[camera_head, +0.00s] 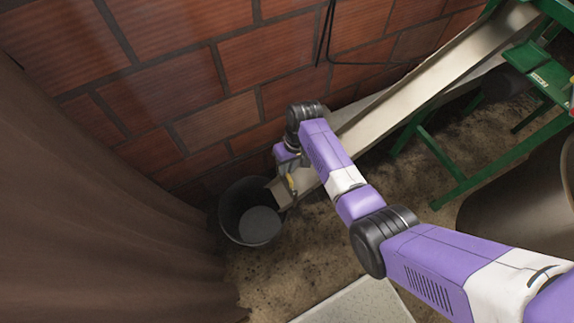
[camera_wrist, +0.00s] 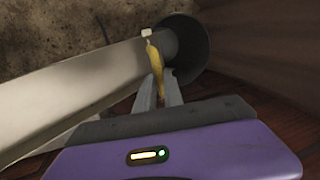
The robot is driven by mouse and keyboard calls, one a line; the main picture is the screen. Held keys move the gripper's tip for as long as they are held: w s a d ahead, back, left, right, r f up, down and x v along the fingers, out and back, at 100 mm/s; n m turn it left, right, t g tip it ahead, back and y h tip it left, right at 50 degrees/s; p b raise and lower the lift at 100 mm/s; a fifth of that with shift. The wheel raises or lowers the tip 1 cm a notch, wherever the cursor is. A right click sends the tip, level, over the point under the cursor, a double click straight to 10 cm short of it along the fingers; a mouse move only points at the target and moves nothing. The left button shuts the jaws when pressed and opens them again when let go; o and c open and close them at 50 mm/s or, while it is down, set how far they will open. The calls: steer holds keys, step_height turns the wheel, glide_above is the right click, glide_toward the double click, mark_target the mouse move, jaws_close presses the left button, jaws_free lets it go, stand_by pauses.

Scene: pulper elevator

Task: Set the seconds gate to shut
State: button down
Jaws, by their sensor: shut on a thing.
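A slim yellow lever (camera_wrist: 155,62) with a pale tip stands at the chute's lower end, presumably the handle of the seconds gate. My gripper (camera_wrist: 160,88) is shut on it, one finger on each side. The pale metal chute (camera_head: 405,102) slopes down from the upper right to a dark bucket (camera_head: 228,217). The gate plate itself is not clearly visible, so I cannot tell its position.
A red block wall (camera_head: 235,125) stands close behind my gripper. A brown curtain (camera_head: 90,200) hangs at the left. A green machine frame (camera_head: 440,155) and a large round brown vessel (camera_head: 520,205) are at the right. A pale slab (camera_head: 358,304) lies in front.

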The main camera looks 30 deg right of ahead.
step_height(320, 180, down, 4)
steer(key=shift+f+b, duration=0.1)
steer(key=shift+b, duration=0.8)
steer(key=c, duration=1.5)
jaws_free()
steer(key=shift+o, duration=0.2)
step_height(320, 180, up, 8)
steer(key=d, duration=0.1)
steer(key=shift+d+f+p, duration=0.15)
steer(key=shift+d+p, duration=0.15)
steer(key=shift+p, duration=0.05)
